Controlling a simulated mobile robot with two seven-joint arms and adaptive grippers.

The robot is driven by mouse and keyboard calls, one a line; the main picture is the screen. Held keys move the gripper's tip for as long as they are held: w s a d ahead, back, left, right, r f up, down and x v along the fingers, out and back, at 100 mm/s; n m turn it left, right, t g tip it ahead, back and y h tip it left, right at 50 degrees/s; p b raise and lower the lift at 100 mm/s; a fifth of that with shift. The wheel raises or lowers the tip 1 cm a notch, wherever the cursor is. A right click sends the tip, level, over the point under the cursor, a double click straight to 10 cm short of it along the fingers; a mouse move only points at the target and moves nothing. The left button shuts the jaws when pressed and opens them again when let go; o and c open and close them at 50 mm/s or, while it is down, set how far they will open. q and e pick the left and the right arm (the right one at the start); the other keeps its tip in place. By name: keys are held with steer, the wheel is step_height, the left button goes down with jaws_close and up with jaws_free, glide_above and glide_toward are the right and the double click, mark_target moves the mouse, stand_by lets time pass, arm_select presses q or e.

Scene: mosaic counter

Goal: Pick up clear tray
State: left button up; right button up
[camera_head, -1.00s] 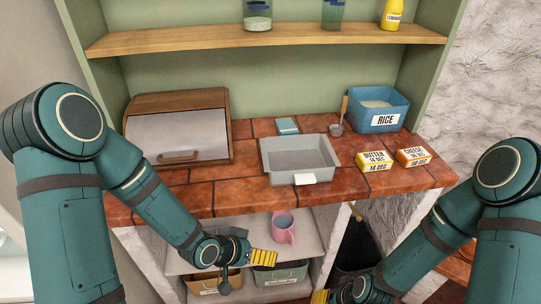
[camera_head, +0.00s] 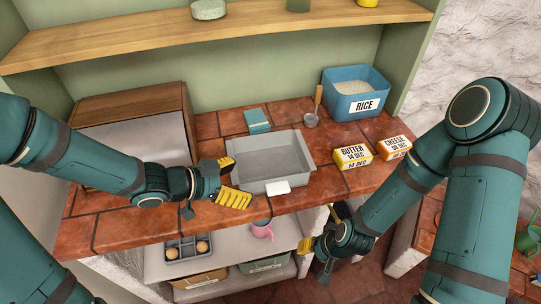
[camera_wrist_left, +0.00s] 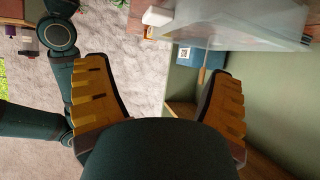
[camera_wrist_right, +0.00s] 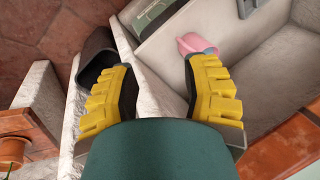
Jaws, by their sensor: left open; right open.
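The clear tray (camera_head: 254,181), greyish and see-through with a white label on its front, sits on the tiled counter. It also shows at the top of the left wrist view (camera_wrist_left: 238,22). My left gripper (camera_head: 229,180) is open and empty at the tray's left side, close to its wall; I cannot tell if it touches. My right gripper (camera_head: 318,238) is open and empty, below and in front of the counter edge, to the right of the tray. In the right wrist view its fingers (camera_wrist_right: 165,95) are spread beside the lower shelf.
A wooden bread box (camera_head: 135,130) stands left of the tray. Butter (camera_head: 352,157) and cheese (camera_head: 394,147) boxes lie to the right, with a blue rice bin (camera_head: 356,92) and a scoop (camera_head: 312,118) behind. A pink mug (camera_head: 262,230) and an egg tray (camera_head: 187,248) are on the shelf below.

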arm_select(q)
steer(key=b, duration=0.3)
glide_toward(284, 185)
steer(key=x, duration=0.3)
steer(key=shift+w+d, duration=0.2)
steer(key=shift+w, duration=0.25)
steer(key=shift+w+d+f, duration=0.1)
steer(key=shift+w+d, duration=0.05)
steer(key=shift+d, duration=0.25)
steer(key=b+x, duration=0.2)
steer(key=x, duration=0.2)
steer(key=shift+d, duration=0.3)
steer(key=shift+w+d+f+b, duration=0.1)
steer(key=shift+d+f+b, duration=0.1)
steer(key=shift+d+b, duration=0.1)
arm_select(e)
steer(key=f, duration=0.4)
steer(key=s+f, duration=0.1)
steer(key=shift+f, duration=0.4)
arm_select(q)
steer(key=shift+r, duration=0.1)
jaws_close()
